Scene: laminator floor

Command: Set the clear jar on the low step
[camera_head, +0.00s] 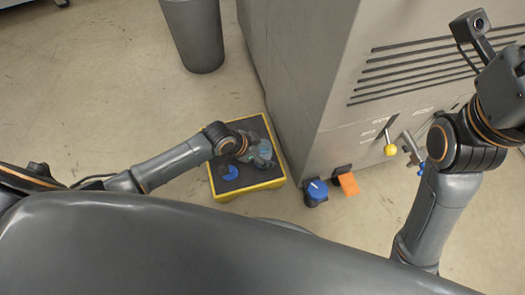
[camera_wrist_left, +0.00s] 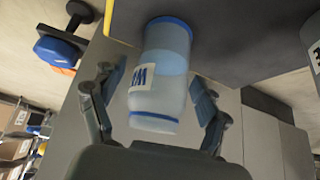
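The clear jar (camera_wrist_left: 160,75) has blue rims and a white label with blue letters. In the left wrist view its far end meets a dark surface, apparently the top of the low step. In the head view the low step (camera_head: 222,196) is yellow with a black top, and the jar (camera_head: 264,150) shows partly behind my gripper. My left gripper (camera_head: 256,158) is over the step. In the left wrist view its fingers (camera_wrist_left: 157,105) stand spread on either side of the jar, with a gap visible on the right. My right gripper's fingers are outside the head view.
A grey machine (camera_head: 310,75) stands close beside the step. A blue knob (camera_head: 317,190), an orange piece (camera_head: 348,183) and a yellow-knobbed lever (camera_head: 390,149) are at its front. A grey bin (camera_head: 195,35) stands behind. Floor left is clear.

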